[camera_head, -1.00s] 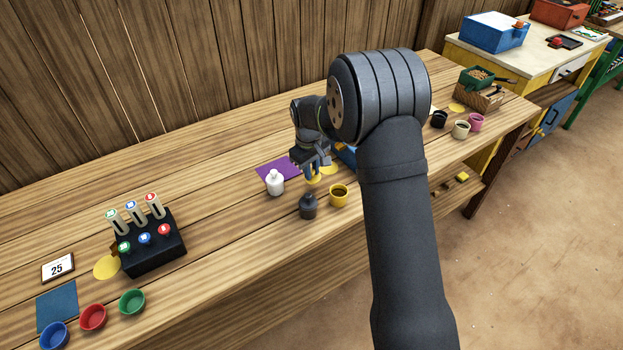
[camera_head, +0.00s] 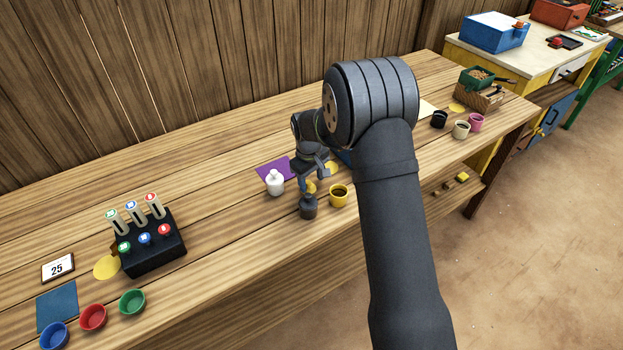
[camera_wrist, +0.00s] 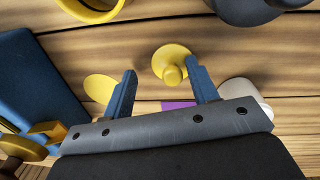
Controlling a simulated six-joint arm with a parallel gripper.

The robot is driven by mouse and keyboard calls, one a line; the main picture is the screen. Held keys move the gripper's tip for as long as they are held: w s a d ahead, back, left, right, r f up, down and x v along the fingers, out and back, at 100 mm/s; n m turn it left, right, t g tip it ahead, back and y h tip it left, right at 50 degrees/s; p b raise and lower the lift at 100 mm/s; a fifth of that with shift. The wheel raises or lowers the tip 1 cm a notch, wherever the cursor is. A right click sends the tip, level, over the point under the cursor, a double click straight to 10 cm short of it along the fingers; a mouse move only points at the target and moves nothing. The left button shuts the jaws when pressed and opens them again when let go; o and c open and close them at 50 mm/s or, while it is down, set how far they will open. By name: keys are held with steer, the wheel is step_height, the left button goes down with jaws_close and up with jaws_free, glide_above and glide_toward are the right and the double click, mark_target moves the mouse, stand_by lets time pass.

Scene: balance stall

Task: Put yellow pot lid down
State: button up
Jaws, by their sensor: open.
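The yellow pot lid (camera_wrist: 165,58), a round disc with a knob, is knob-up on the wooden table in the wrist view. In the head view the lid (camera_head: 311,187) shows partly, just behind the dark pot (camera_head: 308,208). My gripper (camera_wrist: 161,72) is open above it, with the knob between its fingers, nearer the right one, and nothing clamped. The gripper (camera_head: 315,178) also shows in the head view. The yellow pot (camera_head: 339,197), open with dark contents, stands to the right of the dark pot. A flat yellow disc (camera_wrist: 100,88) lies left of the lid in the wrist view.
A blue object (camera_wrist: 40,80) lies at the wrist view's left. A black rack (camera_head: 150,245) and several coloured bowls are farther left, with bare table between.

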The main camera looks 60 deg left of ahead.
mark_target(311, 186)
step_height(311, 186, up, 12)
steer(key=shift+s, duration=0.45)
steer(key=shift+d+f, duration=0.1)
steer(key=shift+f, duration=0.05)
steer(key=f, duration=0.7)
steer(key=w+f, duration=0.1)
steer(key=f, duration=0.3)
steer(key=shift+f, duration=0.3)
step_height(311, 186, up, 3)
steer(key=shift+r, duration=0.5)
steer(key=shift+w+d+r, duration=0.15)
steer(key=shift+w+d, duration=0.05)
